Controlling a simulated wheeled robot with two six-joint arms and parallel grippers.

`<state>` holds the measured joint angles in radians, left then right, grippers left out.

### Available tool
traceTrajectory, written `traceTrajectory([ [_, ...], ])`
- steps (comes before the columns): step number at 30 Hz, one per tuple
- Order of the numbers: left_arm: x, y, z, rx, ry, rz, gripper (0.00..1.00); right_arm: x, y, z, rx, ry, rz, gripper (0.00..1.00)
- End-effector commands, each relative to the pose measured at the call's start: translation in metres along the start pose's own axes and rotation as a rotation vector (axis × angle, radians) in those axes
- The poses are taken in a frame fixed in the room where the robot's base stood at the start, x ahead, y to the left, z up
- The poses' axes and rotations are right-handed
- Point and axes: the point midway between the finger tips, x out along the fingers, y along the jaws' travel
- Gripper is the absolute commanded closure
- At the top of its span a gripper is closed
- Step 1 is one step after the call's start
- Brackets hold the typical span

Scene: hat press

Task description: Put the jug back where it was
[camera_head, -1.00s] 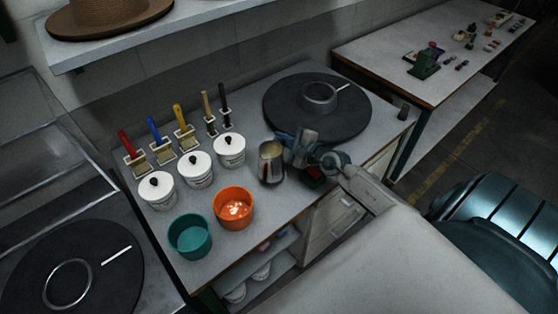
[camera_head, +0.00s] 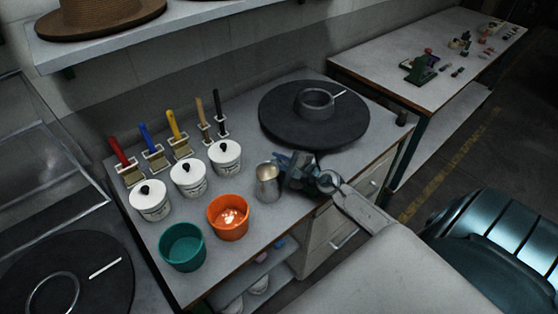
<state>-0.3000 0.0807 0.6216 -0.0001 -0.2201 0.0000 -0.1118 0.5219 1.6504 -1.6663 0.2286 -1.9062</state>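The jug (camera_head: 267,183) is a small metal cup with a pale inside. It is upright at the middle of the bench (camera_head: 210,268), right of the orange bowl (camera_head: 229,217). My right gripper (camera_head: 284,174) is at the jug's right side, with its fingers close against it. Whether the fingers are closed on the jug is hidden by the gripper's own body. I cannot tell if the jug's base touches the bench. My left gripper is not in view.
A teal bowl (camera_head: 183,246) stands at the front left. Several white lidded pots, one here (camera_head: 225,156), and upright brushes, one here (camera_head: 176,131), stand behind. A dark round disc (camera_head: 285,125) with a grey ring (camera_head: 317,103) lies back right. A shelf holds a brown hat (camera_head: 100,16).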

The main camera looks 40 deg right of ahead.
Motion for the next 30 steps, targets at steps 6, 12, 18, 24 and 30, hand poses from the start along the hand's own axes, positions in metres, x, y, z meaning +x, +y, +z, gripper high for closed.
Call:
traceTrajectory([
  [6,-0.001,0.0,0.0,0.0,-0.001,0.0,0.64,0.0,0.0,0.0,0.0,0.0,0.0,0.73],
  [12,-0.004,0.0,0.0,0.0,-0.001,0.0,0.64,-0.001,-0.003,0.002,0.0,0.0,0.0,0.73],
  [18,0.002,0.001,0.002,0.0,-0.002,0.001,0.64,-0.023,-0.001,0.0,-0.005,0.001,0.004,0.73],
  [24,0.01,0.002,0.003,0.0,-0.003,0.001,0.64,-0.06,0.0,-0.001,-0.006,0.001,0.005,0.73],
  [30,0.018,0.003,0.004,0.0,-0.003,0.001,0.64,-0.093,0.0,0.0,-0.004,0.0,0.005,0.73],
])
